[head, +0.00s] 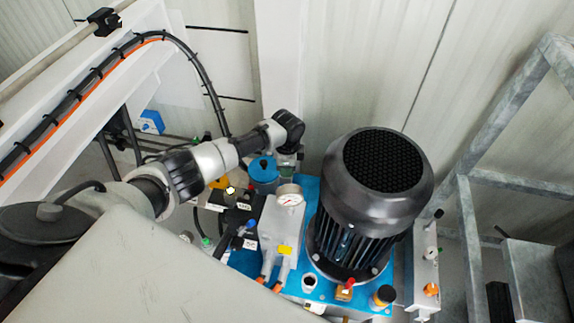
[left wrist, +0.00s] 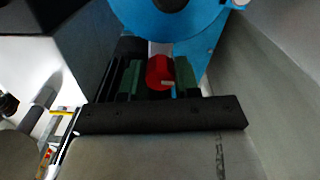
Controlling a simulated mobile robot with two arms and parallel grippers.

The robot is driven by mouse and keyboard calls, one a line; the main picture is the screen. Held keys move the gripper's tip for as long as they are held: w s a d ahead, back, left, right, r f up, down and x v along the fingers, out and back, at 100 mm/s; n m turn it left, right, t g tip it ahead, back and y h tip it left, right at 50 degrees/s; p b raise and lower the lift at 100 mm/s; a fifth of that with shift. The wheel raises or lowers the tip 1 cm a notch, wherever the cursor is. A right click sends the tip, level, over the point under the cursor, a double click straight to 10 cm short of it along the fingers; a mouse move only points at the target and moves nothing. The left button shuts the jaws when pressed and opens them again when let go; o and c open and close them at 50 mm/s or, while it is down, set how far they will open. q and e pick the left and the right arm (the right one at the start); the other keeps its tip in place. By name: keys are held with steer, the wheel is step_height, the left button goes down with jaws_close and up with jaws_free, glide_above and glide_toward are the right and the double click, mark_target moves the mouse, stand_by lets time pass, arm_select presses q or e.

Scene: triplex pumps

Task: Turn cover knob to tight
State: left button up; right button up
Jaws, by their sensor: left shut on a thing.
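A red knob (left wrist: 158,72) shows in the left wrist view between the two green-padded fingers of my left gripper (left wrist: 161,84). The gripper is shut on the knob. I cannot tell which way the knob is turned. In the head view my left gripper (head: 287,160) points down beside a blue round cap (head: 262,168), behind the pump's gauge block. The red knob is hidden there. A large blue round part (left wrist: 170,15) shows just beyond the knob in the left wrist view. My right gripper is not in view.
A big black motor (head: 375,190) stands on the blue base plate (head: 304,188), close right of my left gripper. A pressure gauge (head: 289,197) sits in front. A grey metal frame (head: 470,230) stands at right, and a white beam with cables (head: 85,85) at upper left.

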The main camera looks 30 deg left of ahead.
arm_select(q)
steer(key=shift+r, duration=0.1)
steer(key=o, duration=0.9)
step_height(320, 180, up, 11)
steer(key=shift+f+p, duration=0.15)
steer(key=shift+p, duration=0.7)
